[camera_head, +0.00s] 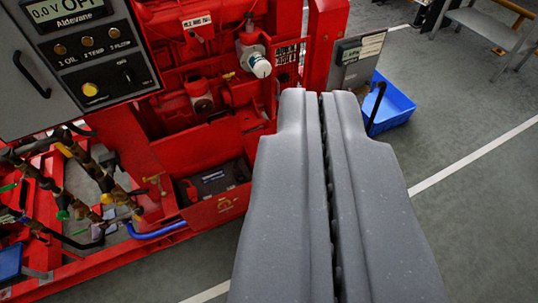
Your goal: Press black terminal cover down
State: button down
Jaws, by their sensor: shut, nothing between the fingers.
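My gripper (321,93) fills the lower middle of the view, its two grey fingers shut together with only a thin dark seam between them. A black battery (215,182) with a light label sits in a red box low on the red pumpset, left of my fingers. The black terminal cover is too small and dark to tell apart on the battery, so I cannot see whether it is up or down. The fingers appear to the right of the battery in the picture, apart from it.
A grey control panel (60,75) stands at upper left, above pipes and valves (75,165). A white-capped fitting (260,66) sticks out of the red engine. A blue bin (392,110) stands on the floor behind my fingers. Open grey floor lies at right.

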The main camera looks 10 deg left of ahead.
aim_at(239, 174)
jog(key=z, duration=0.2)
jog(key=i, duration=2)
jog(key=u, duration=0.7)
